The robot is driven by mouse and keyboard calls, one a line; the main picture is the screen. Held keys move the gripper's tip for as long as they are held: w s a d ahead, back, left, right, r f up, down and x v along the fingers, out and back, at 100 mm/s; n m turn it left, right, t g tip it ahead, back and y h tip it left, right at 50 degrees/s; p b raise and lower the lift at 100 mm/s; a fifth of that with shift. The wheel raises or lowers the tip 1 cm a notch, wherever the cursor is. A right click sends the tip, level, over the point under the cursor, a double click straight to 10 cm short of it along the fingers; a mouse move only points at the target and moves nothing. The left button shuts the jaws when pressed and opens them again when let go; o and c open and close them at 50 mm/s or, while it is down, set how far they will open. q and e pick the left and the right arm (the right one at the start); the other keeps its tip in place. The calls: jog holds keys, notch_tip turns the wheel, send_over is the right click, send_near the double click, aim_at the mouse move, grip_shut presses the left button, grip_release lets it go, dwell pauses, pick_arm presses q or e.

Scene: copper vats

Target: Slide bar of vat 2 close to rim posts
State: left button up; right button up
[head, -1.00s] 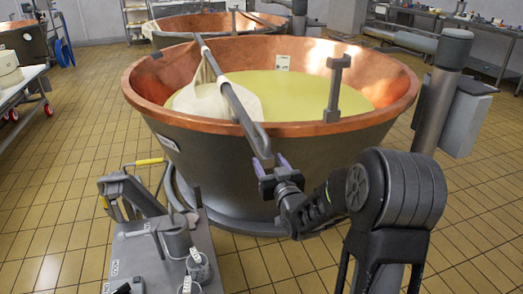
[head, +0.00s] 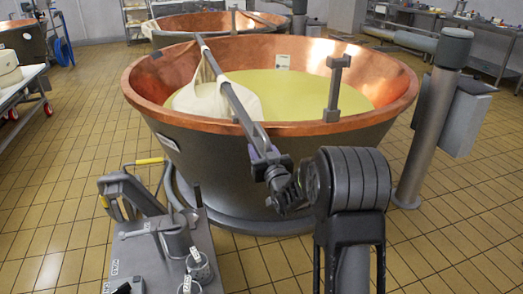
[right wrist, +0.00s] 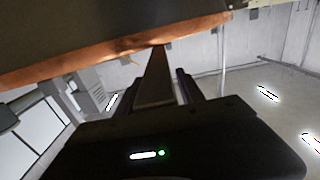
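The large copper vat (head: 210,142) in front holds pale yellow liquid; I cannot read a number on it. A grey bar (head: 238,106) slants across its left part, its near end past the front rim. White cloth (head: 200,100) hangs from the bar into the vat. A grey rim post (head: 334,92) with a crosspiece stands at the front right rim, well apart from the bar. My right gripper (head: 262,153) is at the bar's near end. In the right wrist view the bar (right wrist: 155,82) lies between the fingers, which look open around it. My left gripper is not in view.
A grey cart top (head: 150,255) with labelled cups stands at lower left, near a yellow-handled tool (head: 150,161). A thick grey column (head: 432,120) stands right of the vat. Another copper vat (head: 165,38) is behind.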

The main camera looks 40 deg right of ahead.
grip_shut()
dwell(1.1)
